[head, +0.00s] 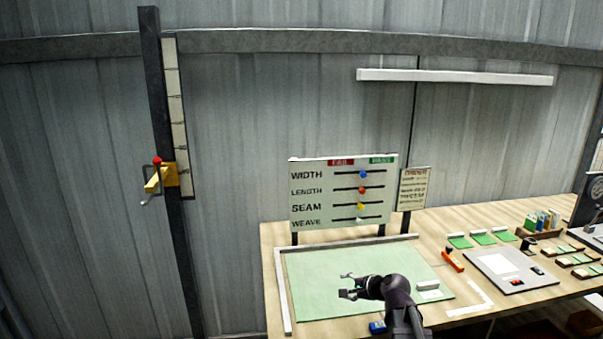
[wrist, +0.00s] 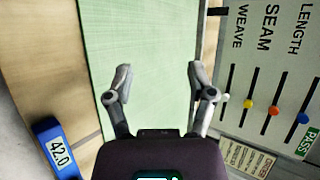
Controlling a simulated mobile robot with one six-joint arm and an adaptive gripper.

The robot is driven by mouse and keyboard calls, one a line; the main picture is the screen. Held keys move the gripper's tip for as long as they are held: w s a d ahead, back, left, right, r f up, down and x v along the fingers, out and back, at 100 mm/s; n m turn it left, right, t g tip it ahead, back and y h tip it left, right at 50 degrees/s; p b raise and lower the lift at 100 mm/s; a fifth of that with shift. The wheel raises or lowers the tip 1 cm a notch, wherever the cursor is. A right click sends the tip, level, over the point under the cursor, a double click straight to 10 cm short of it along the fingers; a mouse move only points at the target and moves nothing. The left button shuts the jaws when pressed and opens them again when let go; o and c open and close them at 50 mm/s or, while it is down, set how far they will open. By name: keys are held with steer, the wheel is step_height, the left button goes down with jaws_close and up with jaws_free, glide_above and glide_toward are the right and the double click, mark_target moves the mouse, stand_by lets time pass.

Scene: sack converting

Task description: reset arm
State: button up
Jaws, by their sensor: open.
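My gripper (head: 347,285) is open and empty, held out over the green mat (head: 315,260) on the wooden table. My dark arm reaches in from the bottom of the head view and hides part of the mat's front edge.
A board (head: 325,205) with WIDTH, LENGTH, SEAM and WEAVE sliders stands behind the mat. A blue device (head: 377,327) reading 42.0 lies by the mat's front edge.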

steer(key=s+d+f+n+g+h+b, duration=0.1)
steer(key=s+d+f+n+g+h, duration=0.1)
steer(key=s+f+n+g+h, duration=0.45)
steer(key=s+d+f+n+g+h, duration=0.1)
steer(key=s+d+f+n+g, duration=0.15)
steer(key=s+n, duration=0.65)
steer(key=s+a+f+m+b, duration=0.1)
steer(key=s+f+m+b, duration=0.3)
steer(key=f+b, duration=0.55)
step_height(320, 180, up, 13)
steer(key=n+p, duration=0.1)
steer(key=p, duration=1.2)
steer(key=shift+s+f, duration=0.15)
steer(key=shift+s, duration=0.15)
steer(key=shift+n, duration=0.25)
stand_by(0.8)
steer(key=shift+c, duration=1)
